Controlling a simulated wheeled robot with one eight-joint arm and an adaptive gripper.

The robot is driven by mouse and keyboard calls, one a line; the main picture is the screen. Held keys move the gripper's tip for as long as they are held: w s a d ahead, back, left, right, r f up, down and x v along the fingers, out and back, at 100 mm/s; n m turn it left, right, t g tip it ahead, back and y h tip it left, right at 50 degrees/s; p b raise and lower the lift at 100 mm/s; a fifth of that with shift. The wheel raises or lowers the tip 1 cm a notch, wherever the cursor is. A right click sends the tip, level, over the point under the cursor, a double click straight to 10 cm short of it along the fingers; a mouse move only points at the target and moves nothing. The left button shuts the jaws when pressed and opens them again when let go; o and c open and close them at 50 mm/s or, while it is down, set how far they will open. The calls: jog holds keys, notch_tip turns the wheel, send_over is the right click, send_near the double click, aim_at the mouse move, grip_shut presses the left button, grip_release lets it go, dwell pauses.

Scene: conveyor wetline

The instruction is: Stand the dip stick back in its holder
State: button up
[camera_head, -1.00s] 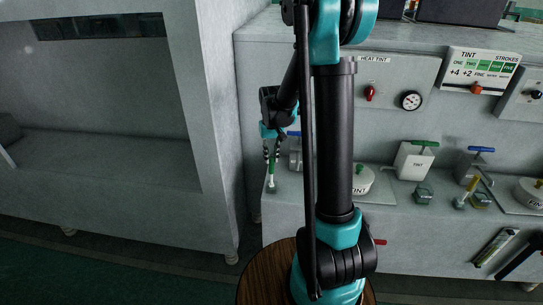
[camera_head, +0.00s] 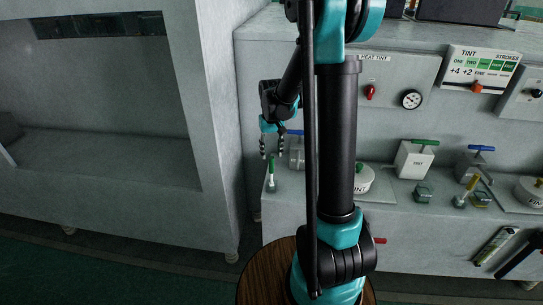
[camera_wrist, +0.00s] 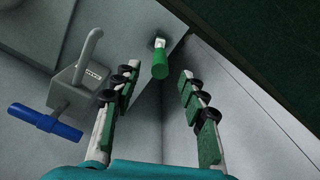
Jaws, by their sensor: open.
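The green-topped dip stick (camera_head: 271,172) stands roughly upright at the left end of the grey counter ledge. In the wrist view its green grip (camera_wrist: 159,66) points up toward the camera, with a pale part beyond it. Its holder is too small to make out clearly, so I cannot tell how deep the stick sits. My gripper (camera_head: 272,148) is open and just above the stick. In the wrist view the two fingers (camera_wrist: 158,80) are spread on either side of the green grip, with a gap at each side.
A grey box with a bent pipe and blue handle (camera_wrist: 72,92) is left of the fingers in the wrist view. A grey cabinet (camera_head: 100,170) is at the left, beyond a narrow gap.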

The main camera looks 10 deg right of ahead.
notch_tip(320, 180, up, 10)
dwell(0.4)
jog(key=shift+f, duration=0.15)
jog(key=s+d+f+t, duration=0.1)
jog(key=s+f, duration=0.2)
jog(key=s, duration=0.4)
jog(key=s+d+f+t, duration=0.1)
jog(key=s+f, duration=0.2)
jog(key=s, duration=0.4)
jog(key=s+d+f+m+t, duration=0.1)
jog(key=s+d+f+t, duration=0.1)
jog(key=s, duration=0.6)
jog(key=shift+f, duration=0.8)
jog(key=shift+c, duration=1.1)
